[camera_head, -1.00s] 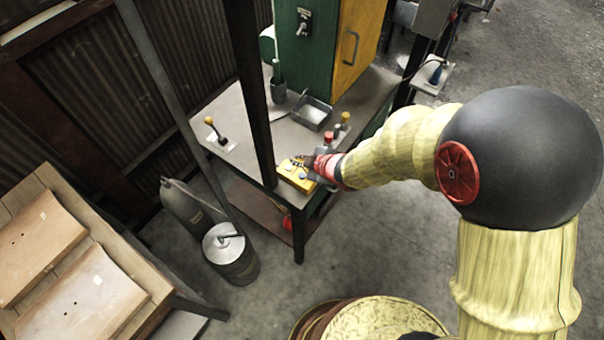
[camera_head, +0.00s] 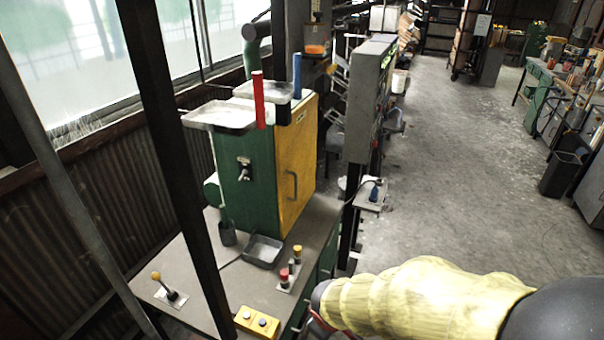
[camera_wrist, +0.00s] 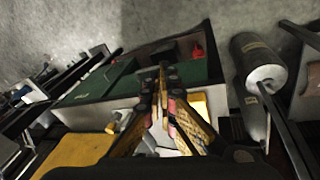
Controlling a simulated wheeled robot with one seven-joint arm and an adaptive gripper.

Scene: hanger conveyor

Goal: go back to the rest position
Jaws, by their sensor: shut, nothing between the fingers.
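My gripper (camera_wrist: 163,92) shows in the wrist view with its fingers together and nothing between them. In the head view my arm comes in from the lower right, and the gripper itself is almost wholly below the picture's lower edge. The yellow button box (camera_head: 257,322) sits on the bench (camera_head: 205,268) at the bottom of the head view, left of my arm's end. I cannot tell whether the gripper touches it.
A green and yellow cabinet (camera_head: 262,165) stands on the bench. A lever (camera_head: 168,290), a metal tray (camera_head: 263,251) and a red and a yellow knob (camera_head: 291,268) are near it. A dark post (camera_head: 175,150) rises in front. Open floor (camera_head: 450,190) lies to the right.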

